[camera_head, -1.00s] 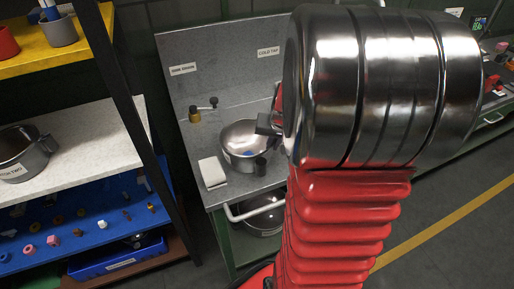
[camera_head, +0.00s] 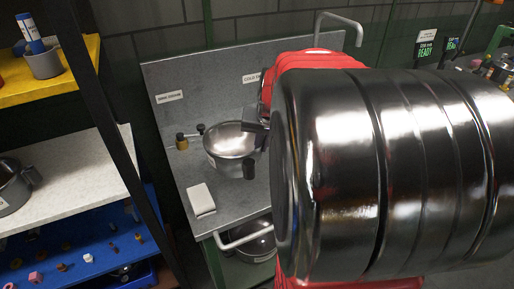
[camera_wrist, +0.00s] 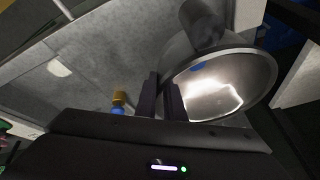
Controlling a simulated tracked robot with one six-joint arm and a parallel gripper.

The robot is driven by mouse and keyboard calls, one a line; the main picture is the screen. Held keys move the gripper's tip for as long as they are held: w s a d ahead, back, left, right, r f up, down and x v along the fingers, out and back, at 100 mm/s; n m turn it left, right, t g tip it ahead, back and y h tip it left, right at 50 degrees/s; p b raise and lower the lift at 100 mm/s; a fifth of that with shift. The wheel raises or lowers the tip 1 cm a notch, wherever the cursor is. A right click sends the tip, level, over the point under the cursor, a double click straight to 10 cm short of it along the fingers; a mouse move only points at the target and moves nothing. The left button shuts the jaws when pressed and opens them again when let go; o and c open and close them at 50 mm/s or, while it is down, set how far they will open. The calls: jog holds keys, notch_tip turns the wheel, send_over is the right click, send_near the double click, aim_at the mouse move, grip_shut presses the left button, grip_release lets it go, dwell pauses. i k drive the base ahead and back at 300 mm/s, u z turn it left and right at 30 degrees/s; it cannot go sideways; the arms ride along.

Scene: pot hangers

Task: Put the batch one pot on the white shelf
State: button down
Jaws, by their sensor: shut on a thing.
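A grey metal pot (camera_head: 230,143) with dark handles is at the counter with the grey back panel, its open top facing up. My gripper (camera_head: 262,127) is shut on the pot's right side. The pot appears raised off the counter, though its underside is hard to judge. In the wrist view my gripper's fingers (camera_wrist: 161,98) meet the rim of the pot (camera_wrist: 245,75), which shows a shiny inside with a small blue spot. Its label is not readable. The white shelf (camera_head: 75,175) is at the left, with another pot (camera_head: 12,188) at its far left.
A dark rack post (camera_head: 95,95) stands between the white shelf and the counter. A yellow shelf (camera_head: 50,80) is above, a blue shelf (camera_head: 75,250) with small parts below. A white block (camera_head: 200,199) lies on the counter. My arm hides the right side.

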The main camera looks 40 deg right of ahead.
aim_at(76, 184)
jog(key=k, duration=1)
